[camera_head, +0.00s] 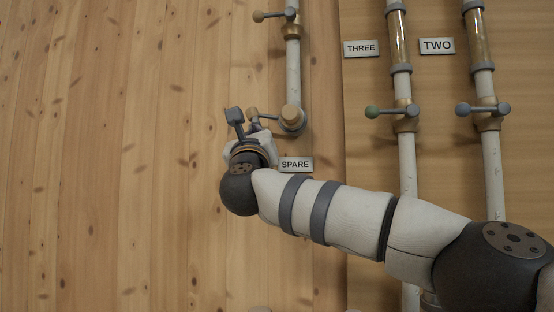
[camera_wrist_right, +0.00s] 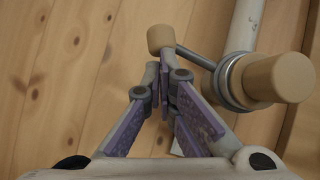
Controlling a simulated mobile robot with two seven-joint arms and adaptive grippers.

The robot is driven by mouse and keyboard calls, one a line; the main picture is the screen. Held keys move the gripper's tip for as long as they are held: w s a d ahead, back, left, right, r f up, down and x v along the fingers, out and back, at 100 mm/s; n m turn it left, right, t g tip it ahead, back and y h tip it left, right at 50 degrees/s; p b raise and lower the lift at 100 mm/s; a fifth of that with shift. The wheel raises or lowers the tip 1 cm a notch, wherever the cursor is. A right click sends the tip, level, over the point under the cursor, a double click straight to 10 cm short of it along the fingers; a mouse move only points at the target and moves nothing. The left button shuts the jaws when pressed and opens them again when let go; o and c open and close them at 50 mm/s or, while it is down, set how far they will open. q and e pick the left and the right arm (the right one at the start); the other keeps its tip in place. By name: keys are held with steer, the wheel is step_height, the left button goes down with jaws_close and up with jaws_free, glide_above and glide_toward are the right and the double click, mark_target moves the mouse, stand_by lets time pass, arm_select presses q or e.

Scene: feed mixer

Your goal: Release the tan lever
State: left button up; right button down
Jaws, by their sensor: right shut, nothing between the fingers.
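The tan lever has a tan knob (camera_head: 253,113) at the end of a grey rod, on the left of a valve with a tan round cap (camera_head: 291,116) at the bottom of the short pipe above the SPARE label. In the right wrist view, the knob (camera_wrist_right: 160,38) is just beyond my fingertips and the valve cap (camera_wrist_right: 280,78) is to the right. My right gripper (camera_head: 241,124) is beside the knob; its fingers (camera_wrist_right: 166,72) are shut with nothing between them. Whether a fingertip touches the knob or rod is unclear. My left gripper is not in view.
Another tan-knobbed lever (camera_head: 259,16) is higher on the same pipe. The SPARE label (camera_head: 296,164) is beside my wrist. To the right are the THREE pipe with a green-knobbed lever (camera_head: 372,112) and the TWO pipe with a blue-knobbed lever (camera_head: 463,109). The left wall is bare.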

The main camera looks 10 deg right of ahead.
mark_target(254, 115)
step_height(254, 115, up, 3)
steer(key=m+h+p, duration=0.1)
steer(key=m+h, duration=0.1)
steer(key=m+h+p, duration=0.1)
steer(key=m, duration=0.2)
steer(key=shift+a+g+h, duration=0.15)
steer(key=shift+g+h, duration=0.15)
steer(key=shift+h, duration=0.1)
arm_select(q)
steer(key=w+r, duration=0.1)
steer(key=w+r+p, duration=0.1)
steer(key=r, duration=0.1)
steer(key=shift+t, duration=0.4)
arm_select(e)
steer(key=shift+r, duration=0.1)
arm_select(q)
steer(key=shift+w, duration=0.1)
arm_select(e)
steer(key=shift+w, duration=0.1)
